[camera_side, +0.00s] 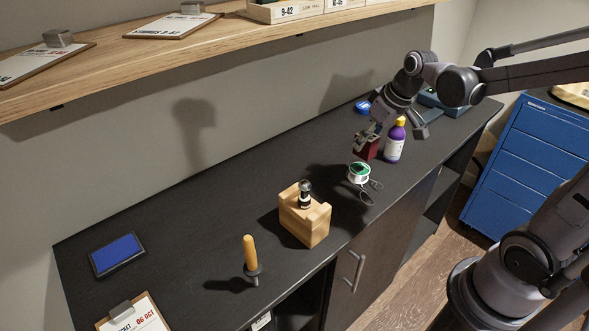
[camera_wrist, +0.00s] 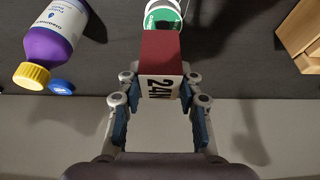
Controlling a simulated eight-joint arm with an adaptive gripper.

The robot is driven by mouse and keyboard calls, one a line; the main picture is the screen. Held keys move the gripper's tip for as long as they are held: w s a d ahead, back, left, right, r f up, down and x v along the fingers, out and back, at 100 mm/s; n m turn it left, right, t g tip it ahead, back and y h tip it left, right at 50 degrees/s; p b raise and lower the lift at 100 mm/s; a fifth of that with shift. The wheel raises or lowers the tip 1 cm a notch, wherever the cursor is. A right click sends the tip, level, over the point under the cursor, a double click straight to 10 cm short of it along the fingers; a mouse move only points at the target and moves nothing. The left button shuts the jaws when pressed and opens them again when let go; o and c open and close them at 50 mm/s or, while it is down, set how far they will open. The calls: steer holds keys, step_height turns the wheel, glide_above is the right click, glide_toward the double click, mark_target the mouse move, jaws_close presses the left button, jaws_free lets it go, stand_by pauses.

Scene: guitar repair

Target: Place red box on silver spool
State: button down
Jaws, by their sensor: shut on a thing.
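My gripper (camera_side: 368,132) is shut on the red box (camera_side: 367,150). In the wrist view the red box (camera_wrist: 160,50) sits between the fingertips (camera_wrist: 160,82), its white "24N" label facing the camera. The silver spool (camera_side: 359,173), with a green and white label and loose wire, rests on the dark bench in front of the box in the side view. In the wrist view the spool (camera_wrist: 163,15) shows just past the box's top edge, partly hidden by it. I cannot tell how high the box is above the bench.
A purple bottle with a yellow cap (camera_side: 394,142) stands close to the box's right. A blue round lid (camera_side: 362,107) lies behind. A wooden block (camera_side: 305,216) and an orange-handled tool (camera_side: 250,256) stand nearer the front left. The bench between block and blue pad (camera_side: 116,253) is mostly clear.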

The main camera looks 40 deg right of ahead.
mark_target(363, 152)
steer(key=shift+w+a+f, duration=0.15)
steer(key=shift+w+f, duration=0.05)
steer(key=shift+f, duration=1.95)
steer(key=shift+f, duration=0.1)
steer(key=c, duration=0.9)
jaws_free()
steer(key=v, duration=1.2)
steer(key=s+a+f+t, duration=0.2)
steer(key=s+a+f, duration=0.2)
steer(key=a, duration=0.5)
steer(key=shift+s+a+f+t, duration=0.2)
steer(key=shift+s+a+t, duration=0.15)
steer(key=shift+s, duration=0.2)
